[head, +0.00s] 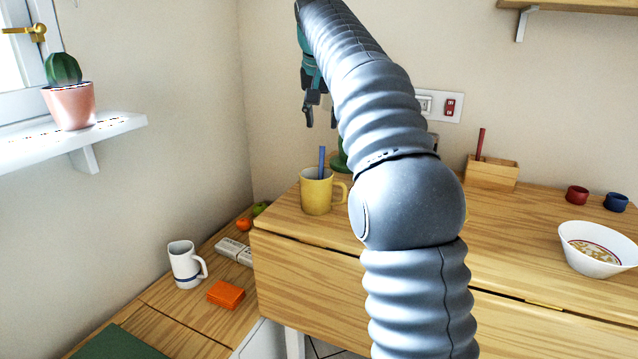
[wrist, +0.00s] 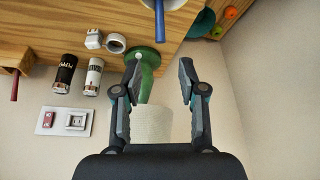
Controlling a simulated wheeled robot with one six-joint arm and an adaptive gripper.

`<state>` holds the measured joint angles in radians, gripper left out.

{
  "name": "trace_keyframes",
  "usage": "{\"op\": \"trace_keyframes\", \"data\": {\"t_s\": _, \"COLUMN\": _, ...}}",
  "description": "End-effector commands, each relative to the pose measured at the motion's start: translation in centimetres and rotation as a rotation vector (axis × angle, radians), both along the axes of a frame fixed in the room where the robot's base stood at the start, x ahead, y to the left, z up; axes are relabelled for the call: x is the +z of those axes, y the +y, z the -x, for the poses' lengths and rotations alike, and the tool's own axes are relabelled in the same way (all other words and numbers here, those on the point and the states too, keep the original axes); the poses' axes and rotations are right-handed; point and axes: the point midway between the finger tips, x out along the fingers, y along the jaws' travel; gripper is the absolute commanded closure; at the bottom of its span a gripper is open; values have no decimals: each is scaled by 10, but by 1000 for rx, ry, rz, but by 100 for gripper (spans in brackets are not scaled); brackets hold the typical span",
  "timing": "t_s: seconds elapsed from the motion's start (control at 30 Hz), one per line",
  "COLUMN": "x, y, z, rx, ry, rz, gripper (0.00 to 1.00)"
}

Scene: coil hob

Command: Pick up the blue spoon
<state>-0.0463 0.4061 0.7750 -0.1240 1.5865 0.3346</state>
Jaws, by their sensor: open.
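The blue spoon (head: 321,162) stands upright in the yellow mug (head: 316,192), near the left end of the wooden counter. Only its upper part shows; the rest is hidden inside the mug. My gripper (head: 321,120) is above the mug and spoon, clear of both, with its fingers hanging downward. In the wrist view my gripper (wrist: 160,82) has its two fingers apart with nothing between them.
A green lamp (wrist: 146,80) with a pale shade (wrist: 152,122) stands behind, near the wall. Shakers (wrist: 64,74), a wall socket (wrist: 66,120) and a wooden box (head: 490,172) are nearby. A white bowl (head: 597,246) is at right. A white mug (head: 184,264) sits lower left.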

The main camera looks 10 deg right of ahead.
Motion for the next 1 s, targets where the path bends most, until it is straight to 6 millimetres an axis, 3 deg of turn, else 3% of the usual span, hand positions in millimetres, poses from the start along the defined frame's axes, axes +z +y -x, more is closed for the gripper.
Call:
{"op": "trace_keyframes", "data": {"t_s": 0.13, "x": -23, "y": -3, "z": -8, "rx": 0, "ry": 3, "rz": 0, "gripper": 59}}
{"op": "trace_keyframes", "data": {"t_s": 0.47, "x": -48, "y": -5, "z": -16, "rx": -1, "ry": 1, "rz": -1, "gripper": 59}}
{"op": "trace_keyframes", "data": {"t_s": 0.7, "x": -81, "y": -6, "z": -22, "rx": -1, "ry": 2, "rz": 0, "gripper": 59}}
{"op": "trace_keyframes", "data": {"t_s": 1.0, "x": -92, "y": -7, "z": -27, "rx": -1, "ry": 0, "rz": 0, "gripper": 59}}
